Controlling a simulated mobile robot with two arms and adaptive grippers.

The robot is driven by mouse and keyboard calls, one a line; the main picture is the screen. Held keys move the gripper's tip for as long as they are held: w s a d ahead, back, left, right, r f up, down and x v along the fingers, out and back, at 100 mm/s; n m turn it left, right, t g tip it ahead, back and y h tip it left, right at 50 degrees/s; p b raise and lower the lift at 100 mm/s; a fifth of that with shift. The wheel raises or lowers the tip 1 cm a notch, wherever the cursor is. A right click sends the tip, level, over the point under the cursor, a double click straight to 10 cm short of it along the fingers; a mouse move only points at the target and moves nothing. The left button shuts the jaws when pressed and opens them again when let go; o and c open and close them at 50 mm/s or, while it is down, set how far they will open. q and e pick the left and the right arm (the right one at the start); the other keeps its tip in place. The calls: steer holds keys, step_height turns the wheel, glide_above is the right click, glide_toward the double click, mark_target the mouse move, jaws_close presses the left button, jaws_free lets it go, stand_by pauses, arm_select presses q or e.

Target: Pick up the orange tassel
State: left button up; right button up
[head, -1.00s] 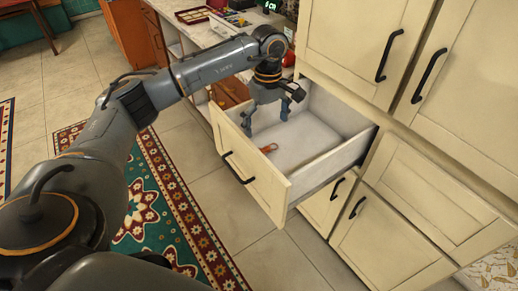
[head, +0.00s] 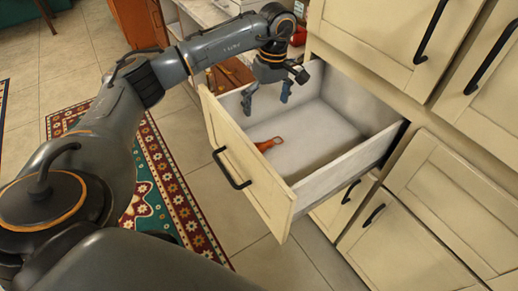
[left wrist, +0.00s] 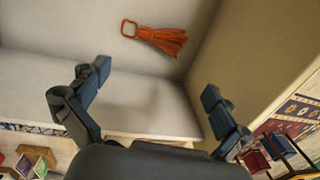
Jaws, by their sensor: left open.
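The orange tassel (head: 268,144) lies on the white floor of the open drawer (head: 318,136), near the drawer's front panel. In the left wrist view the tassel (left wrist: 160,37) shows its loop at the left and its fringe spread to the right. My left gripper (head: 266,100) is open and empty, pointing down over the drawer, farther back than the tassel and apart from it. In the left wrist view the fingers of the gripper (left wrist: 155,88) stand wide apart, with the tassel beyond them. My right gripper is not in view.
The drawer's front panel (head: 240,160) with a black handle and its side walls rise around the tassel. Cream cabinets (head: 430,190) with black handles stand to the right. A patterned rug (head: 165,190) lies on the tiled floor at left.

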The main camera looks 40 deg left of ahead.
arm_select(q)
step_height(320, 180, down, 4)
glide_above(261, 145)
steer(key=w, duration=0.1)
step_height(261, 145, down, 4)
steer(key=shift+f+p, duration=0.1)
steer(key=shift+p, duration=0.3)
steer(key=shift+s+f, duration=0.1)
steer(key=shift+f, duration=0.3)
steer(key=f, duration=0.3)
steer(key=f+p, duration=0.1)
steer(key=shift+s+f, duration=0.25)
steer(key=shift+s, duration=0.05)
steer(key=shift+f, duration=0.25)
steer(key=c, duration=0.7)
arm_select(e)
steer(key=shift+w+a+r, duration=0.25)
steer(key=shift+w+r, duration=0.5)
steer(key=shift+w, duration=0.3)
